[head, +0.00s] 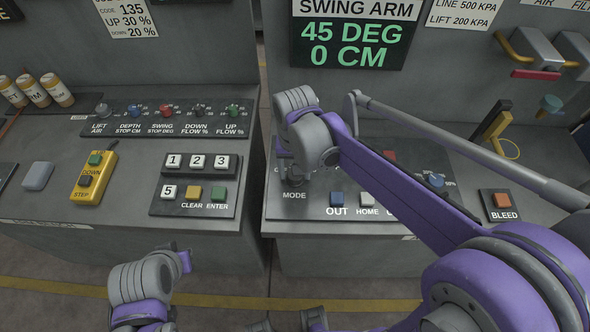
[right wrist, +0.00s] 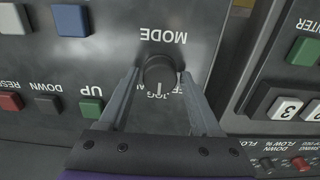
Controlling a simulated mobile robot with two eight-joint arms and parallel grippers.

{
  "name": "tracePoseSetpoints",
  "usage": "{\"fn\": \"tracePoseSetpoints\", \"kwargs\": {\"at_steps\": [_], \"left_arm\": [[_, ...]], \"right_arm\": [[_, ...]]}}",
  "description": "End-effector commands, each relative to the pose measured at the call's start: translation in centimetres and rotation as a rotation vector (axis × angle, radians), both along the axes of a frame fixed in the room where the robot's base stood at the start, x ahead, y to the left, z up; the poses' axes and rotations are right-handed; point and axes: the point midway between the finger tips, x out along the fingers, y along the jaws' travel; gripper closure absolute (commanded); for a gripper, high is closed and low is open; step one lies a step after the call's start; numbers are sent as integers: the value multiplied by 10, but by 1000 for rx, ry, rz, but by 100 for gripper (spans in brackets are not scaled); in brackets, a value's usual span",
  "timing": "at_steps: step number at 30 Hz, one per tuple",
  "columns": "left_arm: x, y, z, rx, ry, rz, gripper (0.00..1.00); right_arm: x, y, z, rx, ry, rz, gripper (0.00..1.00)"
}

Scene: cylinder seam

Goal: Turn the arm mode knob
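The mode knob (right wrist: 160,72) is a round dark knob with a pale pointer line, set on the dark panel beside the printed word MODE. In the right wrist view its pointer line points toward the gripper's palm, near the JOG print. My right gripper (right wrist: 160,78) is open, its two grey fingers spread on either side of the knob with what looks like a small gap on each side. In the head view my right wrist covers most of the knob, above the MODE label (head: 293,196). My left gripper (head: 182,260) is low at the left, away from the panels; its opening is unclear.
Right of the knob are the blue OUT button (head: 337,199) and the HOME button (head: 367,199). The display (head: 352,42) reads SWING ARM 45 DEG 0 CM. A keypad (head: 198,185) and a yellow step pendant (head: 94,178) sit on the left console, across a narrow gap.

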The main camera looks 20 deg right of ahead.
Motion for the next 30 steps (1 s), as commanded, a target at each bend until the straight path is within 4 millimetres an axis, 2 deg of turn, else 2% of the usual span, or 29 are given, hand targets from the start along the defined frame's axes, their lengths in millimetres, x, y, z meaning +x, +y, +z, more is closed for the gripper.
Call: {"fn": "tracePoseSetpoints", "kwargs": {"at_steps": [1,3,11,14,17,24,30], "left_arm": [[0,0,0,0,0,0,100],[0,0,0,0,0,0,100],[0,0,0,0,0,0,100],[0,0,1,0,-1,0,100],[1,0,2,0,-2,0,100],[3,0,7,0,-5,0,100],[3,0,10,0,-6,0,100]], "right_arm": [[0,0,0,0,0,0,24],[0,0,0,0,0,0,15],[0,0,0,0,0,1,15],[0,0,6,0,0,1,15],[0,0,20,0,0,1,15],[0,0,70,0,0,1,15],[0,0,99,0,0,1,15]]}}
